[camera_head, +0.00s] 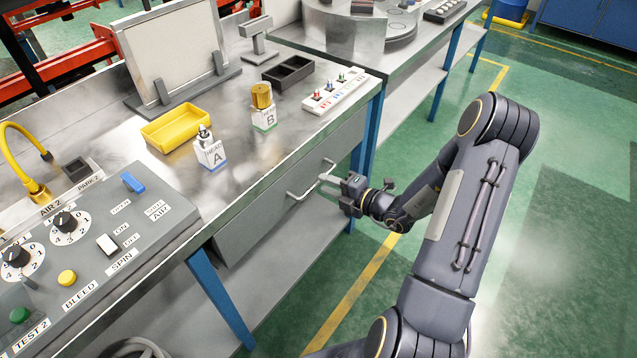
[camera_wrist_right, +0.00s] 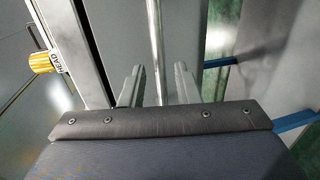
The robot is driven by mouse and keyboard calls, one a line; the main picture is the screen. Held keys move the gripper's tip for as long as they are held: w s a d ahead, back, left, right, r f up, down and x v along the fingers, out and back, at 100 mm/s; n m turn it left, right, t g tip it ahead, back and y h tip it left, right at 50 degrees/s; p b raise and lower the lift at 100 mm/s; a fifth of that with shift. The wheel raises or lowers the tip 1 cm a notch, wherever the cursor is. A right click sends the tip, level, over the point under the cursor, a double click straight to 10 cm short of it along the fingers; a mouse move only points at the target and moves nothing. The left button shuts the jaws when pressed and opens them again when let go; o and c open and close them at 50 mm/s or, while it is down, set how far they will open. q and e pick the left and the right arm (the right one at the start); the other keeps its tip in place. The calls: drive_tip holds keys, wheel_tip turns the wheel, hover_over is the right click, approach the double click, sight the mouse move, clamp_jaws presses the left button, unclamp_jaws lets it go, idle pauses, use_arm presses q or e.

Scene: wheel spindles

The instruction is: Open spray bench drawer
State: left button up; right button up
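The spray bench drawer (camera_head: 250,222) is a grey front under the steel benchtop, and it looks closed. Its bar handle (camera_head: 297,194) stands out from the front. My right gripper (camera_head: 328,180) is at the handle's right part. In the right wrist view the handle bar (camera_wrist_right: 154,40) runs between the two fingers of the right gripper (camera_wrist_right: 158,85). The fingers are apart, with gaps visible beside the bar. My left gripper is in neither view.
On the bench (camera_head: 215,195) stand a yellow tray (camera_head: 177,128), head holders A (camera_head: 211,153) and B (camera_head: 264,119), a white rack (camera_head: 335,93) and a control panel (camera_head: 100,240). A blue leg (camera_head: 373,125) is right of the drawer. Green floor (camera_head: 560,140) is open to the right.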

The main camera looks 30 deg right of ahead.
sight(319, 182)
drive_tip(key=shift+x, duration=1.85)
drive_tip(key=shift+s, duration=0.1)
clamp_jaws()
